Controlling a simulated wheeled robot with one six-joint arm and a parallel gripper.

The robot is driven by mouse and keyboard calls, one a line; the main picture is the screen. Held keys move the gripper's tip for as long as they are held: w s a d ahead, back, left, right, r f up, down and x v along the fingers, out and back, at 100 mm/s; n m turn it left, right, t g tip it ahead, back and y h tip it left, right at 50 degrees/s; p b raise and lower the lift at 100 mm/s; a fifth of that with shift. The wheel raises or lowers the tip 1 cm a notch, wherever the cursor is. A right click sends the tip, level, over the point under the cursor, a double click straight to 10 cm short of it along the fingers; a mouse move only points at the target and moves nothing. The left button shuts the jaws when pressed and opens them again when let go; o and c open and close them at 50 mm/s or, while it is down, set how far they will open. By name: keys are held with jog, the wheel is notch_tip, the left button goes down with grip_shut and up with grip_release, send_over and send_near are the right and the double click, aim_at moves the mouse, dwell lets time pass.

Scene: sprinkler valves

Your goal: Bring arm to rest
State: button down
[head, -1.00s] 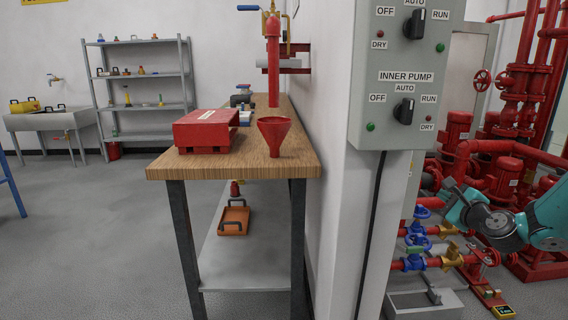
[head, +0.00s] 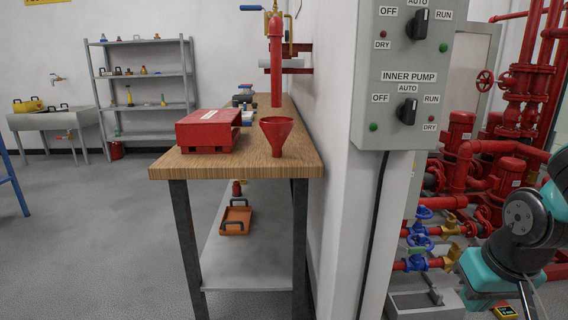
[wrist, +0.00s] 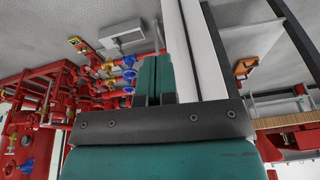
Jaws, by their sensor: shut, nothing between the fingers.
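My gripper (wrist: 155,62) shows in the wrist view with its two teal fingers together and nothing between them. In that view it hangs in free air, with red pipes and blue valves to its left and a white wall edge behind it. In the head view my teal and dark arm is folded at the right edge, in front of the red pump pipework; the fingertips cannot be made out there.
A grey control panel (head: 411,75) on a white wall stands left of my arm. Blue-handled valves (head: 418,243) are close to it. A wooden workbench (head: 237,165) holds a red box (head: 207,131) and a red funnel (head: 277,134). Open floor lies at left.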

jog(key=s+a+r+n+g+y, duration=0.2)
jog(key=s+a+r+n, duration=0.2)
jog(key=s+a, duration=0.25)
jog(key=s+a+r+n+g+y, duration=0.1)
jog(key=s+a+r+n+y, duration=0.1)
jog(key=s+a+r+n, duration=0.35)
notch_tip(320, 180, up, 25)
jog(key=a+m+p, duration=0.2)
jog(key=p, duration=2.4)
jog(key=shift+a+f, duration=0.15)
jog(key=shift+a, duration=0.25)
